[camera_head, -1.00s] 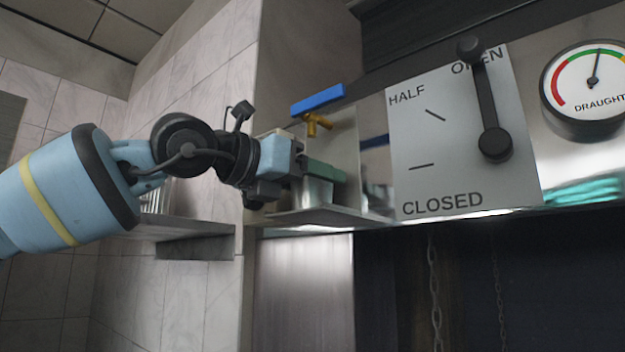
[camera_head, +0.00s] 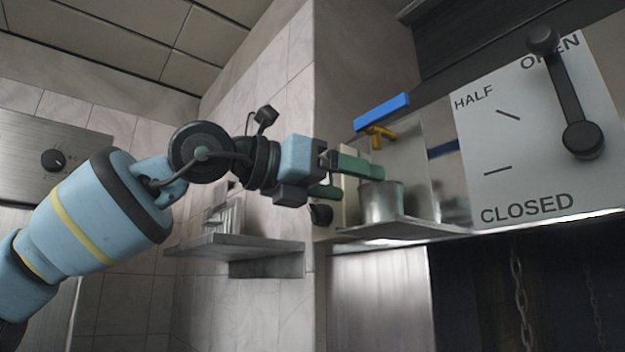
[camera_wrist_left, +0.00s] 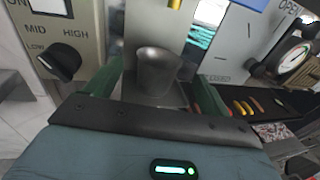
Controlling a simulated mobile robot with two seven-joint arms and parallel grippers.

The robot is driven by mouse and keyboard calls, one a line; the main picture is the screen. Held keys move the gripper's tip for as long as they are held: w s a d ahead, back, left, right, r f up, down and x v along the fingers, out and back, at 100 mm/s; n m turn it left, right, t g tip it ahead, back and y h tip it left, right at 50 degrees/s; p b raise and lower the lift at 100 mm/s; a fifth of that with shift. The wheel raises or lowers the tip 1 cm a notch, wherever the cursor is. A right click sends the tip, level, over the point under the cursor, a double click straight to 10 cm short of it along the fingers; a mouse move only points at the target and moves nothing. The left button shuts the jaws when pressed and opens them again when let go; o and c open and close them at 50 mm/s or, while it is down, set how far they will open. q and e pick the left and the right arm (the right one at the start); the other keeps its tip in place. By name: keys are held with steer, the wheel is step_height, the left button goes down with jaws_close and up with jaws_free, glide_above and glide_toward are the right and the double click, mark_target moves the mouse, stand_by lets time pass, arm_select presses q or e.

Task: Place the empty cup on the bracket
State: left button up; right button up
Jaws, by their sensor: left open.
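A metal cup (camera_head: 381,202) stands upright on a small steel bracket (camera_head: 405,229), under a brass tap with a blue handle (camera_head: 382,112). My left gripper (camera_head: 344,178) is open, its green fingers pointing at the cup from the left. In the left wrist view the cup (camera_wrist_left: 155,70) stands ahead of the open fingers (camera_wrist_left: 152,88), with one finger to each side and the jaws apart from it. The inside of the cup cannot be seen. My right gripper is not in view.
A lever panel (camera_head: 535,130) marked HALF, OPEN and CLOSED is to the right of the bracket. A steel wall shelf (camera_head: 235,246) is below my left arm. A dark knob (camera_wrist_left: 60,62) on a panel is near the left finger. Chains (camera_head: 518,295) hang below.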

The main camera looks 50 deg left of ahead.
arm_select(q)
steer(key=shift+v, duration=2.75)
steer(key=shift+f, duration=0.1)
